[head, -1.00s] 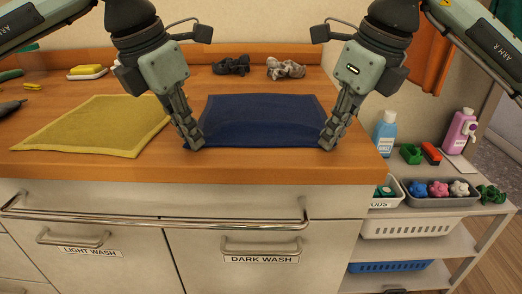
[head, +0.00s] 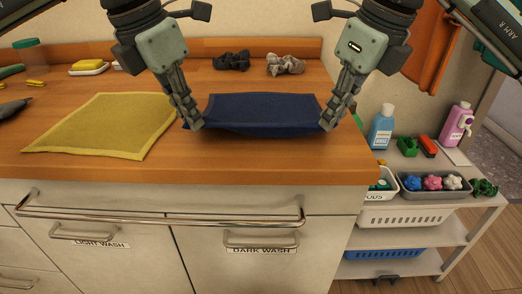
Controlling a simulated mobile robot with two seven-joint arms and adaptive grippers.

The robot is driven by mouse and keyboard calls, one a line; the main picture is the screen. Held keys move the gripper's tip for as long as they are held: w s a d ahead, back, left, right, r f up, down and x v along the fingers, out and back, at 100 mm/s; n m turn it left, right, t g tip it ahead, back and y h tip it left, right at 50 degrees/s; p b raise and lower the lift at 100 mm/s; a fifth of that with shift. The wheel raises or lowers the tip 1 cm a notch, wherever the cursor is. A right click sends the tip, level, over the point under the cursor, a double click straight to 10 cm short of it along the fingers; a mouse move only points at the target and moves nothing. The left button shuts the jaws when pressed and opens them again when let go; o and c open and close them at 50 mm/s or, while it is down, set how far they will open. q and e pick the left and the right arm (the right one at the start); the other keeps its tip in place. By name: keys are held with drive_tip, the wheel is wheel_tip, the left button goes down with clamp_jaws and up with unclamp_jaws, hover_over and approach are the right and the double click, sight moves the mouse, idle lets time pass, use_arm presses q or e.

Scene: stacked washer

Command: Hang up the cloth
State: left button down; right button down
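A dark blue cloth (head: 262,112) is in the middle of the wooden counter in the head view, its near edge lifted between my grippers. My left gripper (head: 196,122) is shut on its near left corner. My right gripper (head: 328,121) is shut on its near right corner. The cloth sags slightly between them, and its far part seems to rest on the counter. A yellow cloth (head: 103,124) lies flat to the left. A metal rail (head: 160,220) runs along the cabinet front below the counter edge.
Two crumpled dark and grey pieces (head: 285,64) lie at the back of the counter. Cabinet doors below are labelled light wash and dark wash. A shelf cart (head: 425,205) at the right holds bottles and bins. The counter's front strip (head: 260,165) is clear.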

use_arm(q)
drive_tip(key=shift+r, duration=0.1)
use_arm(e)
drive_tip(key=shift+r, duration=0.1)
